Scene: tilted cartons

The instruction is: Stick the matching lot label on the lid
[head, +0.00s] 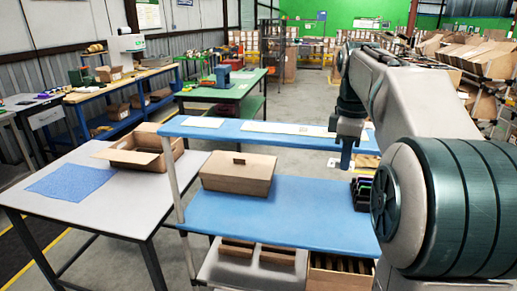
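A closed brown carton (222,182) sits on the blue middle shelf (290,215), its flat lid (240,163) facing up with a small dark mark or slot on it. On the upper blue shelf (240,137) lie a white sheet (203,122) and a long pale strip (290,129); they may be labels, but no print is readable. My gripper (346,163) points down near the right end of the upper shelf, right of the carton and apart from it. Its fingertips are too small and dark to tell open from shut, and no held label is visible.
A black rack (361,194) with small coloured items stands at the middle shelf's right end. A grey table (130,200) at left holds an open carton (133,158) and a blue mat (70,182). Boxes lie below. The middle shelf's front is clear.

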